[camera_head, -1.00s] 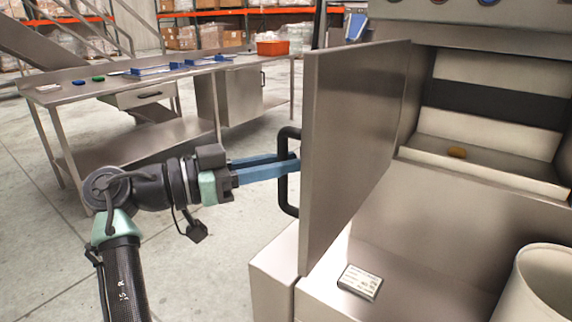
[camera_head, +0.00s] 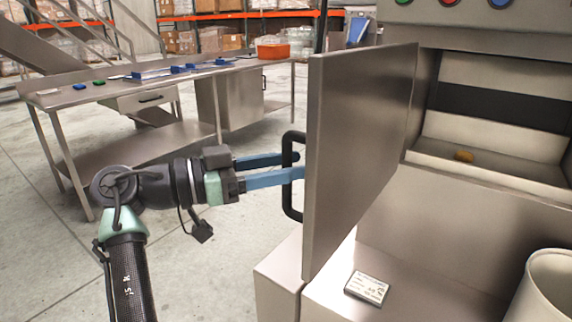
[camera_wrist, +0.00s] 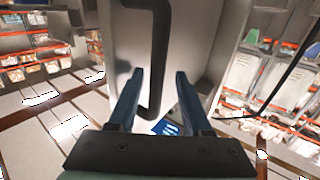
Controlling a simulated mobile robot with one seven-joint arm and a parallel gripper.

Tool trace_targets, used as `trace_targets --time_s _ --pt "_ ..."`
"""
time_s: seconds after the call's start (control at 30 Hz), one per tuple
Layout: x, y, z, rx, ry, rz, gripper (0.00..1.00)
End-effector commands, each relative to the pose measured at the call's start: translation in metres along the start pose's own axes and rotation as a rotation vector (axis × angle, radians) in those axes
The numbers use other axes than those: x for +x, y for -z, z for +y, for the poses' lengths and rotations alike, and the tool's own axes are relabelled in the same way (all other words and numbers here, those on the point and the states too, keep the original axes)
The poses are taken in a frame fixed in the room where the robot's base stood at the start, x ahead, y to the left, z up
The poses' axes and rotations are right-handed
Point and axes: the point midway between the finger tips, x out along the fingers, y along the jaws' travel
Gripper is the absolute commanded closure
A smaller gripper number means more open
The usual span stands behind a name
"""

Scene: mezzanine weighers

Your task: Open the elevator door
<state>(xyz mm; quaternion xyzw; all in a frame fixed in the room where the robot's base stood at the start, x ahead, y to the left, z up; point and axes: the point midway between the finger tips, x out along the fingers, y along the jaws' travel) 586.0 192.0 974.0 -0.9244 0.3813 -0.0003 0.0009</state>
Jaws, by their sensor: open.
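The elevator door (camera_head: 358,140) is a flat steel panel that stands swung open, out from the machine's front, with its black bar handle (camera_head: 288,176) facing left. My gripper (camera_head: 300,166) has two blue fingers spread apart at the handle. In the wrist view the handle (camera_wrist: 158,60) runs down between the open fingers (camera_wrist: 160,78), and the door's face (camera_wrist: 195,35) lies beyond them. I cannot tell whether a finger touches the handle. Behind the door the opening shows a tray (camera_head: 480,172) with a small orange-brown piece (camera_head: 464,155) on it.
A labelled card or box (camera_head: 366,288) lies on the ledge below the door, and a white bin (camera_head: 545,290) stands at lower right. A steel table (camera_head: 110,95) with blue items and a red-orange bin (camera_head: 273,51) is behind at left. Open floor lies between.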

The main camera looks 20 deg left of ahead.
Motion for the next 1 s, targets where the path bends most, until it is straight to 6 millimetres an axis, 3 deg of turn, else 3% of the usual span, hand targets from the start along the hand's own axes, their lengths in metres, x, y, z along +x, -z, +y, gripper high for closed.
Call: trace_targets --time_s 0.33,0.8,1.0 --pt "-0.012 0.000 -0.001 -0.002 0.003 0.000 0.51" --pt "-0.107 0.001 -0.001 -0.001 0.003 0.001 0.51" --pt "-0.127 0.000 0.000 -0.002 0.002 0.001 0.51"
